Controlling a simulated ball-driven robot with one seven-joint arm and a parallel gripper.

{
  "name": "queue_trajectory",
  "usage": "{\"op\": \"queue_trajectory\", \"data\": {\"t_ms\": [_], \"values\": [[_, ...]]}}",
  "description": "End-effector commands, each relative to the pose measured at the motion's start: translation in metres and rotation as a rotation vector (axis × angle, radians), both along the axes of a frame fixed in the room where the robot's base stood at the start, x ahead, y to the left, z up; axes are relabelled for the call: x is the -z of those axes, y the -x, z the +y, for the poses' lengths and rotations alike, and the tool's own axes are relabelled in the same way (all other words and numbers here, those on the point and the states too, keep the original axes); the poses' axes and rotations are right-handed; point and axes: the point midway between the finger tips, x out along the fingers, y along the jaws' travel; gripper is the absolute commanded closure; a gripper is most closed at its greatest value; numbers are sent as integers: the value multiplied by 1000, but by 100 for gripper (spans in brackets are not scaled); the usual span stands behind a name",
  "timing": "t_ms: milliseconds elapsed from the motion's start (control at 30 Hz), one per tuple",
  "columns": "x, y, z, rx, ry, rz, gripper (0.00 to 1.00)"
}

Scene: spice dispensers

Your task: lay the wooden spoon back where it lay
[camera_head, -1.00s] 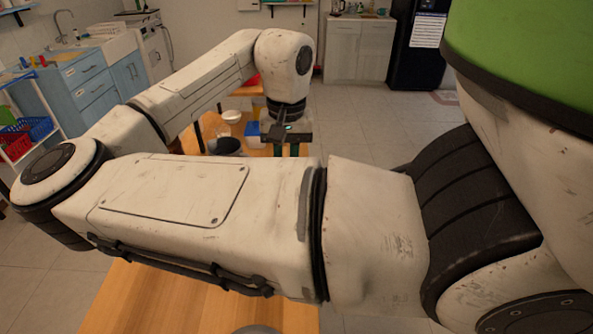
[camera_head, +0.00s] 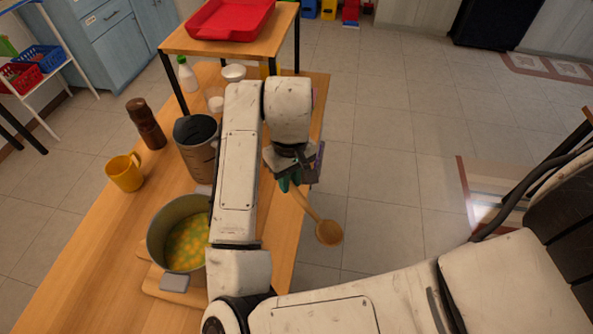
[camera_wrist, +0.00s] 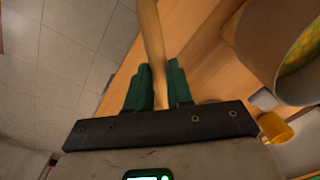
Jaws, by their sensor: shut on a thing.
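The wooden spoon (camera_head: 328,232) is in my gripper (camera_head: 289,184), its handle between the green fingers and its bowl hanging down and to the right in the head view. The bowl is beyond the table's right edge, over the floor. In the wrist view the spoon handle (camera_wrist: 153,45) runs up between the fingers of my gripper (camera_wrist: 158,88) and out of the top of the picture, so the bowl is not seen there. The wooden table (camera_head: 92,262) is to the left of the spoon's bowl.
A pot of yellow-green food (camera_head: 160,247) stands on a wooden board (camera_head: 160,291). A yellow mug (camera_head: 125,174), a brown pepper mill (camera_head: 147,125) and a dark-topped container (camera_head: 197,155) stand behind it. A raised shelf (camera_head: 222,45) bears a red tray (camera_head: 229,25).

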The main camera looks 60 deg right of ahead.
Motion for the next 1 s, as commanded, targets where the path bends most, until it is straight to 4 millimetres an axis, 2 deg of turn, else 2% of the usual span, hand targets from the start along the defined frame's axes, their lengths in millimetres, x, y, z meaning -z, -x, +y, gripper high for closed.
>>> {"op": "queue_trajectory", "data": {"t_ms": [500, 600, 767, 1000], "values": [[47, -75, -54, 1, -3, 5, 100], [63, -86, -61, 1, -4, 4, 100], [84, -100, -71, 0, -3, 3, 100], [98, -109, -78, 1, -1, 3, 100]]}}
